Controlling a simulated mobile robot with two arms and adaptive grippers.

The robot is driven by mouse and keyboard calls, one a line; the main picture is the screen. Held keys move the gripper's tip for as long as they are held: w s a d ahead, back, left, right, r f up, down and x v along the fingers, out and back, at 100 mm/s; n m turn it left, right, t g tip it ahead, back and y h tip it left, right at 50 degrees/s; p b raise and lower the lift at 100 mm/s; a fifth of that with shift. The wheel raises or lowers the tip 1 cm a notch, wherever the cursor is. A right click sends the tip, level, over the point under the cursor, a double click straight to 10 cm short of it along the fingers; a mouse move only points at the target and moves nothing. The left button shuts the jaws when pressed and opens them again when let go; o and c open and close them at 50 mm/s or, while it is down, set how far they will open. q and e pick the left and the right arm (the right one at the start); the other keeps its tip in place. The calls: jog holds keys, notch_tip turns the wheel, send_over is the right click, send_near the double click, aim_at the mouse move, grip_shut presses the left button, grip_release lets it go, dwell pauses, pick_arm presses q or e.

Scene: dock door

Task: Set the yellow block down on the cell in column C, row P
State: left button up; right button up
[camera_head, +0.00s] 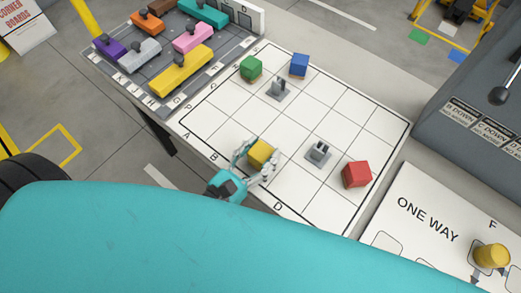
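The yellow block (261,151) is at the near left part of the white grid board (345,107). My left gripper (259,158) has one finger on each side of it and appears shut on it. I cannot tell whether the block touches the board. Letters A, B and D show along the board's near left edge; the C label is hidden behind my gripper. My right gripper is not in view.
On the board are a green block (251,68), a blue block (300,65), a red block (356,174) and two grey fixtures, one far (279,88), one near (318,153). A board of coloured pieces (141,76) lies upper left. A yellow cylinder (491,256) stands lower right.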

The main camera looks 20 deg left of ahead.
pick_arm(q)
jog(key=o, duration=0.3)
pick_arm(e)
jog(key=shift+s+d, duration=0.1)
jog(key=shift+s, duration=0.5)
pick_arm(q)
jog(key=shift+r, duration=0.25)
jog(key=b+v, duration=0.3)
jog(key=v, duration=0.9)
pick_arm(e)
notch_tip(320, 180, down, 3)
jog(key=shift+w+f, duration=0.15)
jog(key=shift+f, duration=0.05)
